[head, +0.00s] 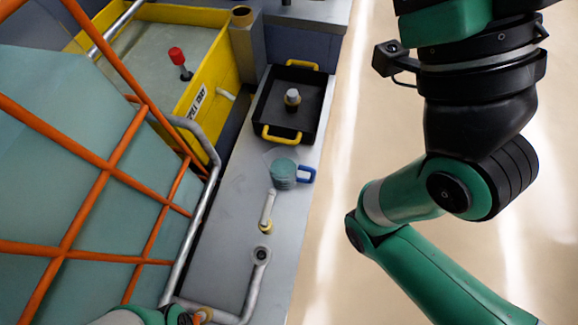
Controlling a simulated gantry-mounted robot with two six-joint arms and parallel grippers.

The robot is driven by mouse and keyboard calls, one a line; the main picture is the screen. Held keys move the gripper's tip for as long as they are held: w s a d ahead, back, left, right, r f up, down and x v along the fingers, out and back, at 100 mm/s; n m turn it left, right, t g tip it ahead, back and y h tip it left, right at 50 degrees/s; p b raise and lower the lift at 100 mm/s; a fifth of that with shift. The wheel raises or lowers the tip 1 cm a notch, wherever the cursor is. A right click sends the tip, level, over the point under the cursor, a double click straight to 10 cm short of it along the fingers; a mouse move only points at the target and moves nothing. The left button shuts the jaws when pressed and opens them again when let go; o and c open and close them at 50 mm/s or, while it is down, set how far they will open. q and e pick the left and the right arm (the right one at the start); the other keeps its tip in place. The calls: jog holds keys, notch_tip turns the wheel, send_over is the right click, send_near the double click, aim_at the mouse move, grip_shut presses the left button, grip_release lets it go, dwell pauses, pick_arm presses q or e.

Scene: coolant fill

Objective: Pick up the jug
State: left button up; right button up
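A small part of my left arm (150,317) shows at the bottom left edge. I see no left gripper fingers.
A black tray (265,120) with yellow handles stands just behind the jug, holding a pale-topped item. A pale piece with a yellow end (266,226) lies in front. Orange bars (85,210) and a grey pipe (205,205) border the left. A yellow tank (215,75) stands behind.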

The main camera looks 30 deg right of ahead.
dwell(0.3)
jog(key=c, duration=0.7)
jog(key=shift+o, duration=0.2)
